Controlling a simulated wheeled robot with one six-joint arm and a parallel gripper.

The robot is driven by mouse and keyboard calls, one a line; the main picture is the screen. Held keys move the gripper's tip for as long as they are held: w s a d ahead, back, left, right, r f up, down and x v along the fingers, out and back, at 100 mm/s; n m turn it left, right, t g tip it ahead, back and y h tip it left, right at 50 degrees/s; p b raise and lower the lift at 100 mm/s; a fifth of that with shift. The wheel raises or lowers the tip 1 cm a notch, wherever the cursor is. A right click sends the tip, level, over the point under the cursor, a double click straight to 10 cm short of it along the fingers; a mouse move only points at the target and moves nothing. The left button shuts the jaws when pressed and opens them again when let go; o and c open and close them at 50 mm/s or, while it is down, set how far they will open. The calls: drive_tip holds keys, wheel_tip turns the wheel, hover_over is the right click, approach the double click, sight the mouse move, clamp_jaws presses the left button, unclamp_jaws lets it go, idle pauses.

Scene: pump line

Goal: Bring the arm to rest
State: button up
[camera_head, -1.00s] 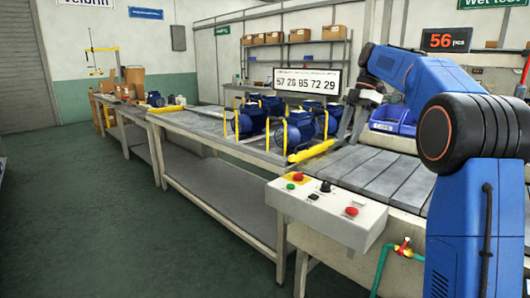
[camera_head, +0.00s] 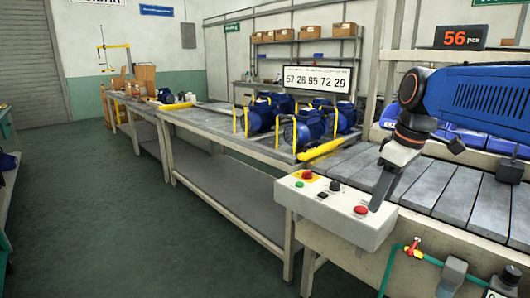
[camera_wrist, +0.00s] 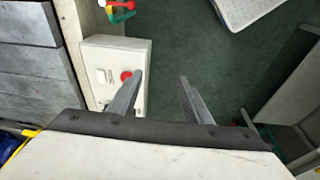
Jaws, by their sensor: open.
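My blue arm (camera_head: 490,98) reaches in from the right edge in the head view. My gripper (camera_head: 376,208) points down near the right end of the grey control box (camera_head: 325,212). In the wrist view my gripper (camera_wrist: 162,80) has its two fingers wide apart, with only dark green floor showing between them. The control box (camera_wrist: 101,62) lies beside and partly behind the left finger, close to its red button (camera_wrist: 126,76). I cannot tell whether the finger touches the box.
A slatted conveyor (camera_head: 455,190) runs beneath my arm. Several blue pumps (camera_head: 307,128) with yellow frames stand on the long bench (camera_head: 215,130) to the left. A green pipe with a red-handled valve (camera_head: 413,248) is below the box. The floor at left is clear.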

drive_tip(key=s+d+f+m+t+h, duration=0.1)
drive_tip(key=s+f+m, duration=0.7)
drive_tip(key=s+f, duration=0.8)
drive_tip(key=shift+s+f+t, duration=0.4)
drive_tip(key=shift+s+t, duration=0.15)
drive_tip(key=shift+t, duration=0.35)
